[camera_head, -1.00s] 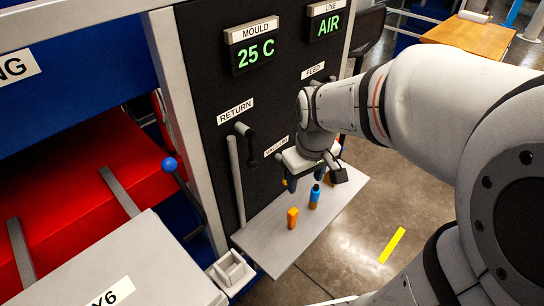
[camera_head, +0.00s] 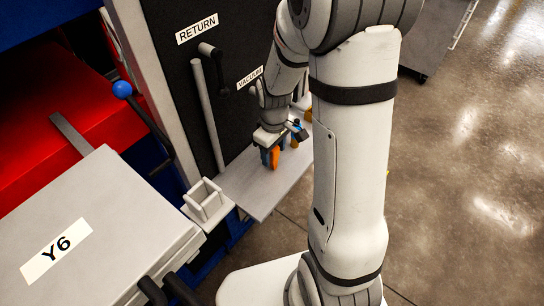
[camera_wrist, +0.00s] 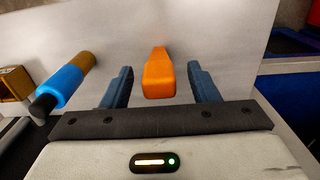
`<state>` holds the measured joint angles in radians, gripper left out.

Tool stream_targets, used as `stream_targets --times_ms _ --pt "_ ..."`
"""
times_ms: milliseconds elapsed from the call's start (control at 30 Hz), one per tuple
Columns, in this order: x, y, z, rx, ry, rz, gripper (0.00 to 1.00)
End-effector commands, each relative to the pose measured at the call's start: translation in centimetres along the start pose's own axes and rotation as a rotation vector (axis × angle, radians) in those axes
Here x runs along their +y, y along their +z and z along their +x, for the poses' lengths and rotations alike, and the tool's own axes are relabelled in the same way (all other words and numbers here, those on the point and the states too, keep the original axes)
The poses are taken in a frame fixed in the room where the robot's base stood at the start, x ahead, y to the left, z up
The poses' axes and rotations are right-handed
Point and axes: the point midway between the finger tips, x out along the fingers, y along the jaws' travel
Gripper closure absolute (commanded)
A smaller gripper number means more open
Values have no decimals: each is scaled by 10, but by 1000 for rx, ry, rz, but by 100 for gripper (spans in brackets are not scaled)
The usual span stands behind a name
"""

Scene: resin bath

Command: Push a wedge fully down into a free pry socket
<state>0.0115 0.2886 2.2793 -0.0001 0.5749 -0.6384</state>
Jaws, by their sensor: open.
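An orange wedge (camera_wrist: 158,75) stands on a grey shelf (camera_head: 262,192). In the wrist view it is between the two blue fingers of my gripper (camera_wrist: 160,84), with a gap on each side. My gripper (camera_head: 270,156) is open around the wedge in the head view, where the wedge (camera_head: 275,158) is partly hidden by a finger. A square pale socket (camera_head: 206,200) with raised walls sits at the left end of the shelf, beside the grey Y6 block. I cannot tell for sure whether it is a pry socket; it looks empty.
The grey Y6 block (camera_head: 100,225), a blue-knobbed lever (camera_head: 122,90) and the dark panel with the RETURN handle (camera_head: 209,105) border the shelf.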

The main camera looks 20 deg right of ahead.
Motion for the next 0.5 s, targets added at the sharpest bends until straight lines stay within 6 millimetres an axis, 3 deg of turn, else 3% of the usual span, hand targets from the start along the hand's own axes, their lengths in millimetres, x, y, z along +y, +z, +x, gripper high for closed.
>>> stream_targets --times_ms 100,367,500 --pt "0 0 12 -1 -1 0 45" --pt "0 0 13 1 1 0 45" --pt "0 0 13 1 1 0 57"
